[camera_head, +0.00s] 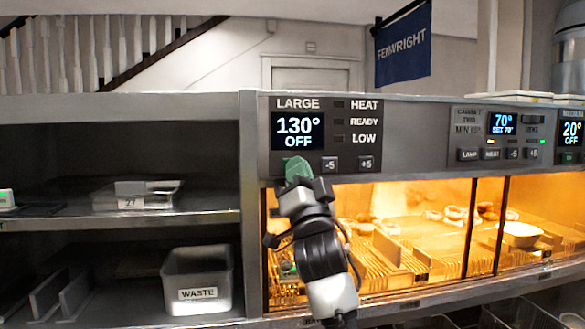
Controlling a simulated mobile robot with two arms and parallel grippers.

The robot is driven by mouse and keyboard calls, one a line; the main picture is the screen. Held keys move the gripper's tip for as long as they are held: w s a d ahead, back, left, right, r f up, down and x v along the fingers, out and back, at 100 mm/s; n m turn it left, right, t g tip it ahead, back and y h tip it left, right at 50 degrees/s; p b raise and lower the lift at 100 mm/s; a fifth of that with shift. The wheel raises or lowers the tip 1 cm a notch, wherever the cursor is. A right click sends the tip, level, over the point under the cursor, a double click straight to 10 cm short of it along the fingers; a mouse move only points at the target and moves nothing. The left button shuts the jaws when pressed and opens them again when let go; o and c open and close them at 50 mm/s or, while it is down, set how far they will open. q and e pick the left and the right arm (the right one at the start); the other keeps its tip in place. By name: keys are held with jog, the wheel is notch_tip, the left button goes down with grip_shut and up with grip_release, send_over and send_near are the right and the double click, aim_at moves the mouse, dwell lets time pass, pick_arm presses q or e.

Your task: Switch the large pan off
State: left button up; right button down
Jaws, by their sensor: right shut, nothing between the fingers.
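The LARGE control panel (318,125) is on the grey front above the lit cabinet. Its display (298,131) reads 130° and OFF. The HEAT, READY and LOW lamps beside it look dark. A -5 button (330,164) and a +5 button (366,163) sit below. My right gripper (298,172) is shut and empty, pointing up at the spot just left of the -5 button, below the display. It hides whatever control is there. A green patch shows at its tip; I cannot tell whether it touches the panel. My left gripper is not in view.
A second panel (503,123) at right reads 70°. A third display (570,133) reads 20° OFF. The lit cabinet behind my right arm holds food. Shelves at left hold a tray (137,200) and a WASTE bin (197,280).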

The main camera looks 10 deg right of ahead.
jog(key=shift+s, duration=2.95)
